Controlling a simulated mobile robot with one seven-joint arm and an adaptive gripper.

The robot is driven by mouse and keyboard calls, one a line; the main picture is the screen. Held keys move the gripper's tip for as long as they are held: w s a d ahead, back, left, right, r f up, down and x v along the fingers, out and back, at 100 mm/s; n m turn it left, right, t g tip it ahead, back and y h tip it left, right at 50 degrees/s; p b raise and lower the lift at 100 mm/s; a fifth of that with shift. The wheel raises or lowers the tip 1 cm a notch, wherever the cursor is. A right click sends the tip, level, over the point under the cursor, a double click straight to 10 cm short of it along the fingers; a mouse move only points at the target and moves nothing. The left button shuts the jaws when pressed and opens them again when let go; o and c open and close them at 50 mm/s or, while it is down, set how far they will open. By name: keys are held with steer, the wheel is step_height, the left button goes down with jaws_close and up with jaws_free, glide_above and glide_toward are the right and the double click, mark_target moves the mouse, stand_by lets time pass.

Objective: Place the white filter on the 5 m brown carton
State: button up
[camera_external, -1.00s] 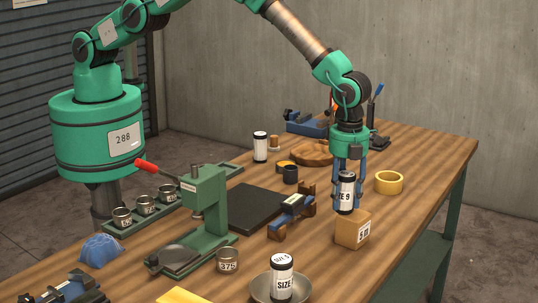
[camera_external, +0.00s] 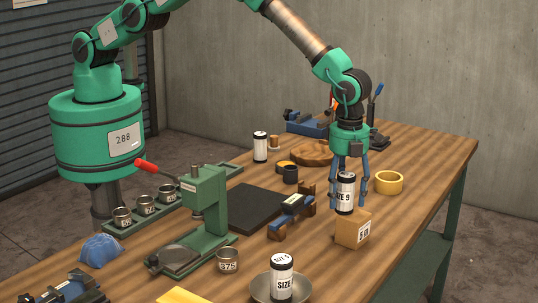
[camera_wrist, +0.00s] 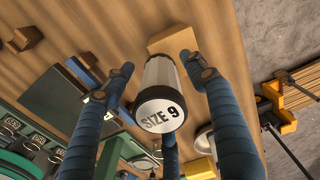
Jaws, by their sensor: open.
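A white filter with black ends, marked SIZE 9 (camera_external: 345,192), stands upright on the top of the brown carton (camera_external: 352,232), toward its left back edge. The carton's small label is hard to read. My gripper (camera_external: 348,202) is open, with its blue fingers spread around the filter. In the wrist view the filter's lettered end (camera_wrist: 160,115) faces the camera, the fingers stand apart from it, and the carton (camera_wrist: 175,42) shows behind it. The filter's base is partly hidden there.
A yellow ring (camera_external: 389,182) lies right of the carton. Another white filter (camera_external: 281,280) stands in a metal bowl (camera_external: 262,291) in front, and one more (camera_external: 260,147) stands at the back. A blue-and-brown fixture (camera_external: 292,214) sits left of the carton.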

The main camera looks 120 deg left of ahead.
step_height(320, 180, up, 11)
steer(key=shift+r+b, duration=0.2)
steer(key=shift+b, duration=0.5)
steer(key=shift+r, duration=0.15)
stand_by(0.5)
steer(key=shift+s+r, duration=0.1)
steer(key=shift+r, duration=0.2)
steer(key=s+d+r+n+t, duration=0.15)
steer(key=s+r+n, duration=0.25)
steer(key=s+r, duration=0.95)
steer(key=s+d+r+n+t, duration=0.1)
steer(key=s+d+r+n, duration=0.15)
steer(key=s+r, duration=1.15)
steer(key=s+d+r+n+t, duration=0.15)
steer(key=s+r+n, duration=0.5)
steer(key=s, duration=0.75)
steer(key=s+f+n+t, duration=0.1)
steer(key=s+f+n, duration=0.1)
steer(key=s, duration=1.7)
steer(key=shift+d+f+n+t, duration=0.15)
steer(key=shift+d+n+t, duration=0.15)
steer(key=shift+n, duration=0.1)
